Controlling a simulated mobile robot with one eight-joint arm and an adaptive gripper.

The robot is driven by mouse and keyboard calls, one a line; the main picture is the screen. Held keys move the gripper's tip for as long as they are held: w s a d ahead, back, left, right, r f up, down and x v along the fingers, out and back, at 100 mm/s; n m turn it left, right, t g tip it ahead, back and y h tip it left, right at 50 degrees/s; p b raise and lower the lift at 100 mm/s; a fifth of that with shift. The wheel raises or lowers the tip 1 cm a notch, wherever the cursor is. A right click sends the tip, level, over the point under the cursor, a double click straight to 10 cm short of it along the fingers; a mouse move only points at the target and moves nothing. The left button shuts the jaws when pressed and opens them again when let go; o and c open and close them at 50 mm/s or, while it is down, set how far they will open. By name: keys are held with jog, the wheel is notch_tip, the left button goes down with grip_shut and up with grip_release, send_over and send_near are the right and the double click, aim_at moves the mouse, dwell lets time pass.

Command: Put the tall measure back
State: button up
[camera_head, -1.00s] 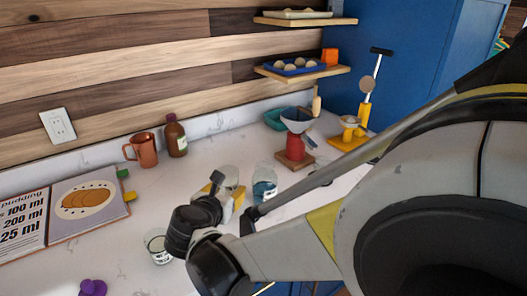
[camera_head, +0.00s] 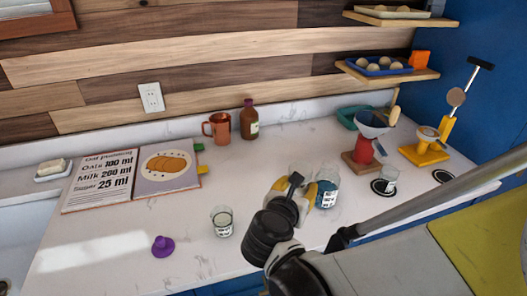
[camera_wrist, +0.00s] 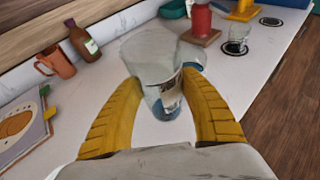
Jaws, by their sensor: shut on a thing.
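My gripper (camera_wrist: 163,112) is shut on a tall clear measure (camera_wrist: 150,58), with a yellow finger on each side of it. The measure has a label low on its front and seems to be held upright. In the head view my gripper (camera_head: 309,195) hides most of it. A jar of blue liquid (camera_head: 328,190) stands right beside or behind the held measure; I cannot tell whether they touch. A short measure (camera_head: 388,174) stands on a black round coaster (camera_head: 376,188). Another black coaster (camera_head: 443,176) to its right is bare.
A small labelled glass (camera_head: 222,222) and a purple knob-like item (camera_head: 162,247) stand at the front. A copper mug (camera_head: 217,129), brown bottle (camera_head: 249,121) and open recipe book (camera_head: 167,168) are behind.

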jog(key=shift+w+a+f+b, duration=0.35)
jog(key=shift+a+f+b, duration=0.35)
jog(key=shift+a+f, duration=0.55)
jog(key=shift+w+a+f+b, duration=0.3)
jog(key=shift+a+f+b, duration=0.5)
jog(key=shift+f, duration=0.65)
jog(key=shift+w+a+f+b, duration=0.35)
jog(key=shift+a+f+b, duration=0.2)
jog(key=shift+a+f, duration=0.75)
jog(key=shift+d+f, duration=0.1)
jog(key=shift+d, duration=0.05)
jog(key=shift+f, duration=0.2)
jog(key=o, duration=1.4)
jog(key=shift+r, duration=0.1)
jog(key=shift+c, duration=0.2)
